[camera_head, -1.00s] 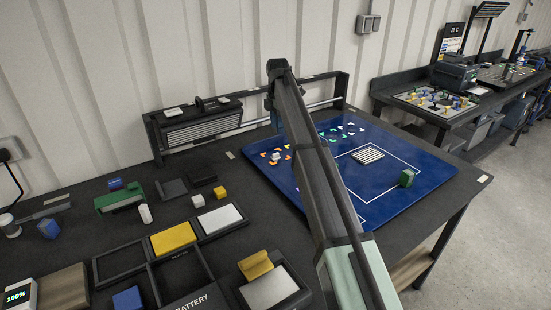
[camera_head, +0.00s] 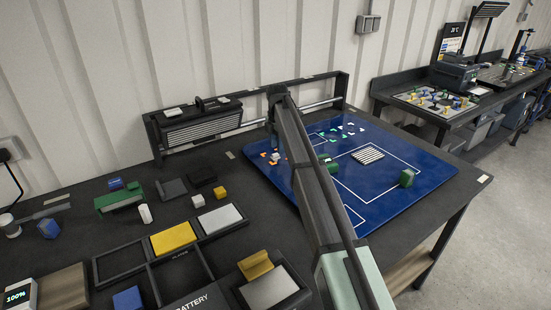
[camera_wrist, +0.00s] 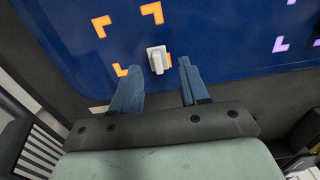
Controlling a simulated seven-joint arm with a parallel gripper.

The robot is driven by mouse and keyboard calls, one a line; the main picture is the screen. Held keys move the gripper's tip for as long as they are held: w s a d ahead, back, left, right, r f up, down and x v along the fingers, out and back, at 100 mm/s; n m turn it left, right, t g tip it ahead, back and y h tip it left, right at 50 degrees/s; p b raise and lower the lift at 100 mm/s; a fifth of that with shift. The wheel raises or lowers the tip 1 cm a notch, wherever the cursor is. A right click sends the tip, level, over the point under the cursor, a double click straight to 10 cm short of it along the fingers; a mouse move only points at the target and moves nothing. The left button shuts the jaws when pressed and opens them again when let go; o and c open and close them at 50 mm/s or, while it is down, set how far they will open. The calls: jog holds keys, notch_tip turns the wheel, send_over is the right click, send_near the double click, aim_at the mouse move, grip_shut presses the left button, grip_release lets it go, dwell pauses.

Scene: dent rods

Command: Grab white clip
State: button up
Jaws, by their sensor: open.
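The white clip (camera_wrist: 157,60) lies on the blue board (camera_wrist: 215,45) in the wrist view, beside orange corner marks. It also shows as a small pale piece on the board in the head view (camera_head: 275,157), left of my arm. My gripper (camera_wrist: 163,75) has its two blue fingers spread, with nothing between them. The clip is just beyond the fingertips, roughly in line with the gap. In the head view my fingers are hidden behind my arm.
Orange corner marks (camera_wrist: 151,13) surround the clip, and purple marks (camera_wrist: 281,44) lie to the right. A green block (camera_head: 406,178) stands on the board's right side. A black rack (camera_head: 200,122) stands behind at the left.

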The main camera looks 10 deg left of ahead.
aim_at(275, 154)
jog(key=shift+a+f, duration=0.15)
jog(key=shift+f, duration=1.15)
jog(key=shift+a+f, duration=0.15)
jog(key=shift+f, duration=1.15)
jog(key=shift+c, duration=0.3)
grip_shut()
